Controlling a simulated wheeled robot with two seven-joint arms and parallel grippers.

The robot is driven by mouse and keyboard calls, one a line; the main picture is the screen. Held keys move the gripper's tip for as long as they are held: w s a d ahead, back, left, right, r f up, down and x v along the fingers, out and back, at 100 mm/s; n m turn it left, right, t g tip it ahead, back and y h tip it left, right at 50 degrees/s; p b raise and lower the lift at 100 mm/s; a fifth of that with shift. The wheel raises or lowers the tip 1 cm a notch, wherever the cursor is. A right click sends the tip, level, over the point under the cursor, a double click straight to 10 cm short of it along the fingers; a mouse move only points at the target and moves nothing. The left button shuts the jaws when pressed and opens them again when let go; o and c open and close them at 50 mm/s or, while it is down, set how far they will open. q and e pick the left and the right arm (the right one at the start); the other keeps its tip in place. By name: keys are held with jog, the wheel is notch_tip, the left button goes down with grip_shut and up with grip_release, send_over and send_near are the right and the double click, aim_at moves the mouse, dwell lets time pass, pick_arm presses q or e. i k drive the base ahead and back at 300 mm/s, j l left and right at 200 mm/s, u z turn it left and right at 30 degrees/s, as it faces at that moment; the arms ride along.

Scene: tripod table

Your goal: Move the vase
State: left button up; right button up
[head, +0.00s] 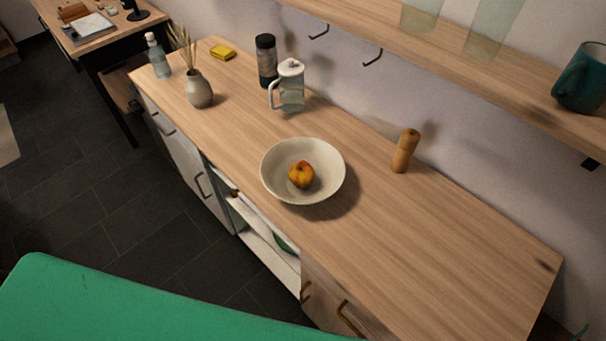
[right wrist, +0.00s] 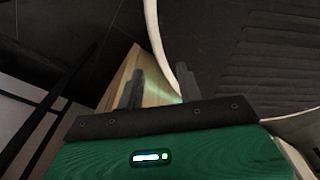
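The vase (head: 199,92) is a small, rounded, grey-beige pot with dried stalks in it. It stands upright on the wooden counter (head: 440,240), towards its far left end in the head view. Neither gripper shows in the head view, and none is near the vase there. My right gripper (right wrist: 160,82) shows in the right wrist view with its two dark fingers apart. No vase shows between them. A white curved strip (right wrist: 152,30) passes by the fingers; I cannot tell what it belongs to. My left gripper is out of view.
Near the vase stand a clear bottle (head: 157,55), a yellow sponge (head: 222,52), a dark jar (head: 266,60) and a glass pitcher (head: 291,88). A bowl with fruit (head: 334,183) and a wooden mill (head: 404,152) stand further right. The counter's right end is clear.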

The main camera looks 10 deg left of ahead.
aim_at(198, 92)
jog(key=i+j+z, duration=0.15)
jog(key=j+z, duration=0.15)
jog(key=j, duration=0.85)
jog(key=j+z, duration=0.25)
jog(key=j, duration=0.85)
